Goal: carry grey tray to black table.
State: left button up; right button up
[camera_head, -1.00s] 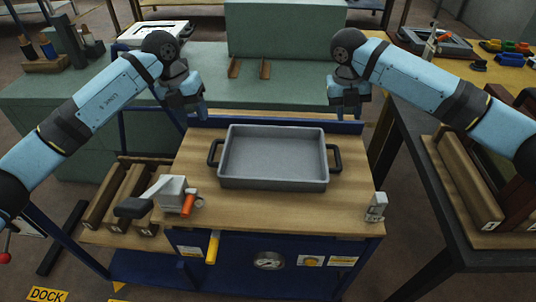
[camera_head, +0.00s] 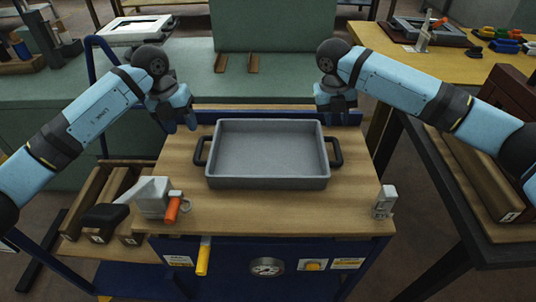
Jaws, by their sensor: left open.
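The grey tray (camera_head: 267,182), rectangular and empty with a black handle at each short end, rests flat on a cart's wooden top. My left gripper (camera_head: 181,122) is open, above and behind the tray's left handle (camera_head: 201,151), apart from it. My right gripper (camera_head: 337,115) is above and behind the right handle (camera_head: 335,152), apart from it; its fingers are too dark and small to tell if it is open. The black table (camera_head: 455,214) stands at the right, beyond a gap from the cart.
Wooden pieces (camera_head: 480,180) lie on the black table. A grey device with an orange handle (camera_head: 154,196) is at the cart's front left, and a small metal block (camera_head: 384,202) at its front right. A green bench (camera_head: 270,85) stands behind, and a wooden table (camera_head: 385,45) at back right.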

aim_at(196, 152)
pick_arm(q)
jog(key=f, duration=0.3)
jog(key=d+f, duration=0.1)
jog(key=f, duration=0.3)
jog(key=d+f, duration=0.1)
jog(key=f, duration=0.2)
jog(key=shift+f, duration=0.4)
pick_arm(e)
jog(key=f, duration=0.3)
jog(key=d+f, duration=0.1)
jog(key=f, duration=0.3)
jog(key=d+f, duration=0.1)
jog(key=f, duration=0.2)
jog(key=shift+d+f, duration=0.1)
jog(key=shift+f, duration=0.3)
pick_arm(q)
jog(key=c, duration=0.6)
pick_arm(e)
grip_shut()
pick_arm(q)
grip_shut()
